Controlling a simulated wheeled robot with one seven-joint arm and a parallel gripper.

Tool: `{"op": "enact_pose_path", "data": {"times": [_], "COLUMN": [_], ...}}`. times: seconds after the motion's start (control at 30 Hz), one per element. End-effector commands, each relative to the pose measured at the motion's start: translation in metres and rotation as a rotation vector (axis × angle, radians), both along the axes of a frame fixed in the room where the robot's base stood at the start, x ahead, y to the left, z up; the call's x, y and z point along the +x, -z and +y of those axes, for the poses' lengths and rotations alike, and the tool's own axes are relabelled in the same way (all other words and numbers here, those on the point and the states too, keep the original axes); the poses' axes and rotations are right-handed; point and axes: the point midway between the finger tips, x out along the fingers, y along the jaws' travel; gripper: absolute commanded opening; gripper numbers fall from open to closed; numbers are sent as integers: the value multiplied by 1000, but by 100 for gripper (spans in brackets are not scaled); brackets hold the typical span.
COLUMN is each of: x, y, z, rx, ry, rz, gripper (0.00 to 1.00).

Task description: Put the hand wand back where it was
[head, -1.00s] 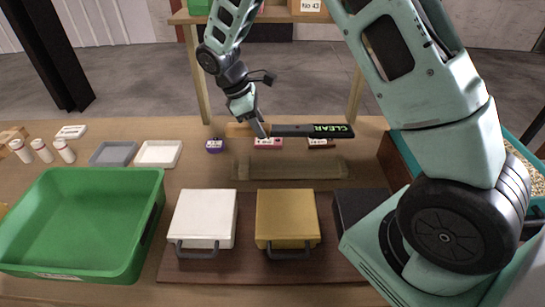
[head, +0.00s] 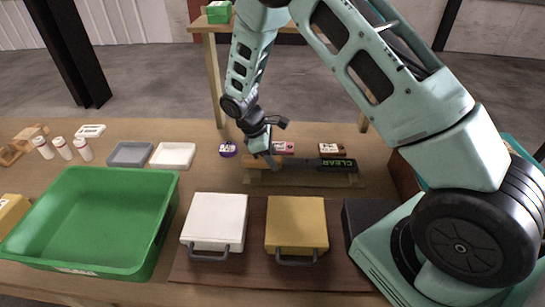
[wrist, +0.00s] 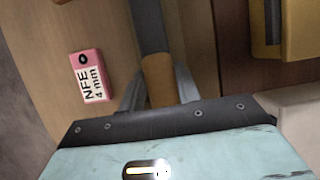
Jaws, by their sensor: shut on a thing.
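The hand wand (head: 305,164) is a dark bar with a brown handle and a green "CLEAR" display at its right end. My gripper (head: 269,162) is shut on its handle, and the handle (wrist: 158,80) shows between the fingers in the wrist view. The wand lies level along a long wooden rest (head: 300,180), at or just above it. I cannot tell whether they touch. The wand hides part of the rest.
Small purple (head: 228,150) and pink (head: 283,147) labelled blocks stand just behind the wand. A white case (head: 215,220) and a yellow case (head: 296,222) lie in front on a dark board. A green bin (head: 95,215) stands at the left.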

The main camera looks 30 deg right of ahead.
Motion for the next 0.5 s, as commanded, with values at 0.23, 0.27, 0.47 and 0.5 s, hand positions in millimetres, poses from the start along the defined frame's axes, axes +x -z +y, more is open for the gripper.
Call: {"op": "enact_pose_path", "data": {"times": [0.23,0.27,0.47,0.5], "x": [0,0,0,0], "y": [8,9,11,11], "z": [0,0,0,0], "rx": [-1,-1,-1,-1], "ry": [0,0,0,0], "rz": [1,1,1,1], "gripper": [0,0,54,54]}}
